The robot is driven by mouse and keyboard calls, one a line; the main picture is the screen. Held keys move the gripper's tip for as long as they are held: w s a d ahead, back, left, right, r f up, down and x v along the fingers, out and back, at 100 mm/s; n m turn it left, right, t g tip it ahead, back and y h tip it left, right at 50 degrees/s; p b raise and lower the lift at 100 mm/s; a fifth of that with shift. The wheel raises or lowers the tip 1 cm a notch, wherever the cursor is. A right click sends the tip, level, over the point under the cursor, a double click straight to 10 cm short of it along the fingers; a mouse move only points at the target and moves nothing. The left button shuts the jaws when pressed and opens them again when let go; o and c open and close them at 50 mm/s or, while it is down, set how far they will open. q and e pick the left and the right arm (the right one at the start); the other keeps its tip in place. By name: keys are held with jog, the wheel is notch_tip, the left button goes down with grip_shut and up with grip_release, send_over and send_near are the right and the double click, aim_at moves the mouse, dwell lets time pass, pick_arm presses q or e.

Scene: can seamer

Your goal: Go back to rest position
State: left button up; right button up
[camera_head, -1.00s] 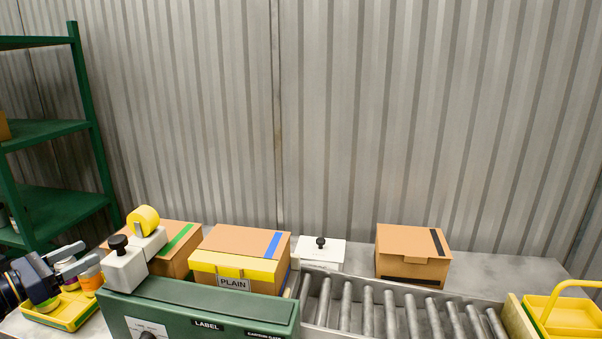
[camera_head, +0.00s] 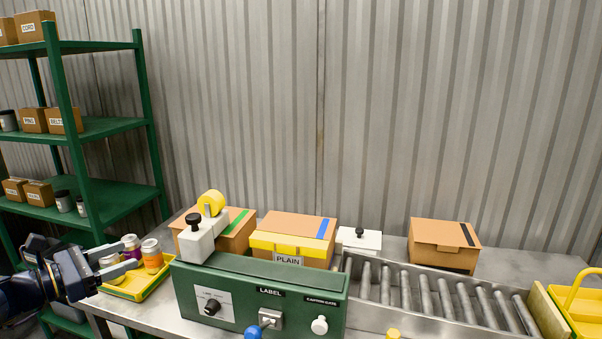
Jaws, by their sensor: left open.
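My left gripper (camera_head: 121,260) comes in from the left edge. Its two grey fingers are apart, and I see nothing held between them. It is at the left side of a yellow tray (camera_head: 139,294) that carries several small jars. Whether the fingers touch a jar, I cannot tell. My right gripper is not in view.
A green machine (camera_head: 225,285) with knobs stands on the bench, right of the tray. Behind it are cardboard boxes, one marked PLAIN (camera_head: 289,261). A roller conveyor (camera_head: 430,300) runs right to a yellow basket (camera_head: 585,308). A green shelf (camera_head: 108,130) stands at left.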

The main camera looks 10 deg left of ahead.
pick_arm(q)
jog(key=s+d+f+m+g, duration=0.1)
jog(key=s+d+m+g, duration=0.4)
jog(key=d, duration=0.5)
jog(key=s+d+f+m+g, duration=0.15)
jog(key=s+d+m, duration=0.25)
jog(key=d+m, duration=0.45)
jog(key=s+d+f+m+g+y, duration=0.1)
jog(key=s+d+f+m+y, duration=0.1)
jog(key=s+d+f+m, duration=0.2)
jog(key=s+d+f+m+g+y, duration=0.1)
jog(key=s+d+f+m+y, duration=0.2)
jog(key=s+f+m, duration=0.3)
jog(key=s+d+m, duration=0.1)
jog(key=s+m, duration=0.2)
jog(key=s, duration=0.1)
jog(key=shift+s+d+m+g, duration=0.2)
jog(key=shift+d+m+g, duration=0.05)
jog(key=shift+m+g, duration=0.1)
jog(key=shift+r, duration=0.1)
